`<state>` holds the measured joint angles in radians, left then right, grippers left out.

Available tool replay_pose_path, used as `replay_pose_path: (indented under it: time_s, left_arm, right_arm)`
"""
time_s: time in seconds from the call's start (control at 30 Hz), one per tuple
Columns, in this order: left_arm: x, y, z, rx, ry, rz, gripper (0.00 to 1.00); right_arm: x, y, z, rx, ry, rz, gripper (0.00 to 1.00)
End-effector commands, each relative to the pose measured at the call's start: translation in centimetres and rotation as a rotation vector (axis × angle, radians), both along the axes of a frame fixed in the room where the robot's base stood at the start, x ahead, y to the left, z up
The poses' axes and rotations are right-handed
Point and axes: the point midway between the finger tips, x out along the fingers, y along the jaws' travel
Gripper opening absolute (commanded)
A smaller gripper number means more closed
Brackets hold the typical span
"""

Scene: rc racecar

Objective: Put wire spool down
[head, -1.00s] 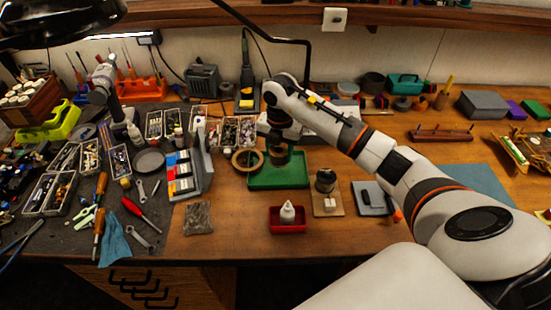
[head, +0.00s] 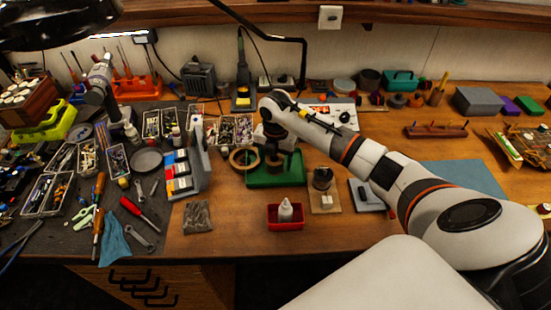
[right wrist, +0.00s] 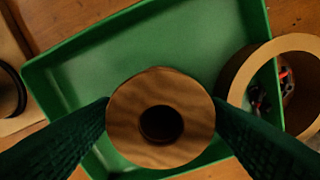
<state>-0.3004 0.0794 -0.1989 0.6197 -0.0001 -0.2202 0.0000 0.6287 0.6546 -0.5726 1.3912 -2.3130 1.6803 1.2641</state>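The wire spool (right wrist: 160,90) shows end-on in the right wrist view, a round wood-grained flange with a dark centre hole. My right gripper (right wrist: 161,108) has a dark finger on each side of it, both touching its rim. In the head view the spool (head: 274,160) is under my right gripper (head: 273,148), partly hidden by it. It is over the green tray (head: 288,181), whose empty floor and walls also show in the right wrist view (right wrist: 90,70). I cannot tell whether the spool touches the tray floor. My left gripper is not in view.
A tan ring (head: 235,163) stands against the tray's left side. A red bin with a white bottle (head: 286,224) is in front. A small board (head: 324,204) with a dark round part is to the right. The grey and coloured drawer rack (head: 182,176) is left.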

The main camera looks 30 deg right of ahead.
Motion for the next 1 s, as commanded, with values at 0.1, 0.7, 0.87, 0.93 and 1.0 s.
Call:
replay_pose_path:
  time_s: [0.1,0.7,0.87,0.93,1.0]
  left_arm:
    - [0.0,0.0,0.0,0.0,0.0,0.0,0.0]
    - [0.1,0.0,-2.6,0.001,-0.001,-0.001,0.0]
    - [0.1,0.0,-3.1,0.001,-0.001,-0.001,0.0]
    - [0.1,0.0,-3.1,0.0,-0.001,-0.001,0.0]
    - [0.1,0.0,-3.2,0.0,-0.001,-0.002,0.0]
  right_arm:
    - [0.0,0.0,0.0,0.0,0.0,0.0,0.68]
    - [0.1,0.0,9.1,-0.001,-0.006,0.0,0.68]
    - [0.1,0.0,11.3,0.0,-0.003,0.001,0.68]
    - [0.0,0.0,11.9,0.0,-0.002,0.001,0.68]
    - [0.0,0.0,12.2,0.0,0.0,0.0,0.68]
